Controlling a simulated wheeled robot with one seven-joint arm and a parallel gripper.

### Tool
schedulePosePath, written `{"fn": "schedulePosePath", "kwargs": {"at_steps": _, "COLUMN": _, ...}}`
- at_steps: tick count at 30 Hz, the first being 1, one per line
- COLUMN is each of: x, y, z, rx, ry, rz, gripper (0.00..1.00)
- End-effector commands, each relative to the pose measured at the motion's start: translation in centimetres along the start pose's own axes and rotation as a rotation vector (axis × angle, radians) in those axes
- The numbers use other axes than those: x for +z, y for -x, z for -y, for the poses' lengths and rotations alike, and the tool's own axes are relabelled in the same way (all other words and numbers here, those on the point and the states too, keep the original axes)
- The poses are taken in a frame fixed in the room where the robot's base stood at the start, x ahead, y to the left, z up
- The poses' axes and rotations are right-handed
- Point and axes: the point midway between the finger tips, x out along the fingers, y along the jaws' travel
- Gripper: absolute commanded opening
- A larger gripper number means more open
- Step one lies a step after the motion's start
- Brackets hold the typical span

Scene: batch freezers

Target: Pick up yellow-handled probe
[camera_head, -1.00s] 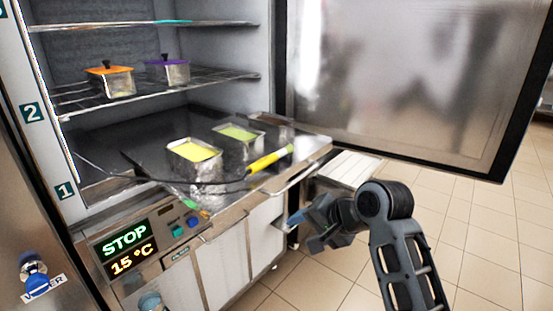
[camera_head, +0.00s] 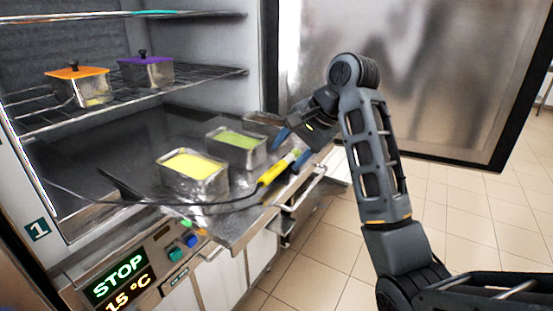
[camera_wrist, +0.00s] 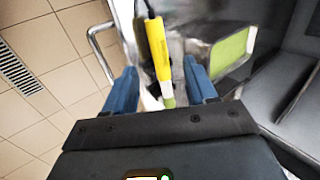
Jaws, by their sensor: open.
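The yellow-handled probe (camera_head: 273,171) lies on the metal shelf at the front of the freezer, with its black cable running left. Its far end has a light green tip. My gripper (camera_head: 291,149) is open near the tip end of the handle. In the wrist view, the yellow probe (camera_wrist: 157,45) runs lengthwise between the blue fingers of my gripper (camera_wrist: 164,88), apart from both. The green end reaches down toward the gripper body. I cannot tell how far the fingers are above the shelf.
A tin with yellow content (camera_head: 192,190) and a tin with green content (camera_head: 237,157) stand left of the probe. Orange-lidded (camera_head: 77,88) and purple-lidded (camera_head: 146,72) pots sit on the wire rack above. A front handle rail (camera_head: 303,187) and an open door (camera_head: 410,80) are nearby.

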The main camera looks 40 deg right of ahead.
Motion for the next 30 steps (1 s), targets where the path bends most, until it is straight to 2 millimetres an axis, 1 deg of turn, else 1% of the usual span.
{"fn": "schedulePosePath", "kwargs": {"at_steps": 3, "x": 0.1, "y": -1.4, "z": -0.1, "rx": 0.003, "ry": 0.0, "rz": 0.002, "gripper": 0.56}}
{"fn": "schedulePosePath", "kwargs": {"at_steps": 8, "x": -0.1, "y": -2.9, "z": -0.1, "rx": 0.003, "ry": 0.0, "rz": 0.001, "gripper": 0.56}}
{"fn": "schedulePosePath", "kwargs": {"at_steps": 12, "x": -0.3, "y": -5.0, "z": -0.2, "rx": 0.004, "ry": 0.0, "rz": 0.002, "gripper": 0.56}}
{"fn": "schedulePosePath", "kwargs": {"at_steps": 16, "x": -0.3, "y": -6.6, "z": -0.1, "rx": 0.001, "ry": 0.0, "rz": 0.001, "gripper": 0.56}}
{"fn": "schedulePosePath", "kwargs": {"at_steps": 20, "x": -0.2, "y": -7.2, "z": -0.1, "rx": 0.0, "ry": 0.001, "rz": 0.0, "gripper": 0.56}}
{"fn": "schedulePosePath", "kwargs": {"at_steps": 26, "x": -0.2, "y": -7.3, "z": -0.1, "rx": 0.0, "ry": 0.001, "rz": 0.0, "gripper": 0.56}}
{"fn": "schedulePosePath", "kwargs": {"at_steps": 30, "x": -0.2, "y": -7.2, "z": -0.1, "rx": 0.0, "ry": 0.001, "rz": 0.0, "gripper": 0.43}}
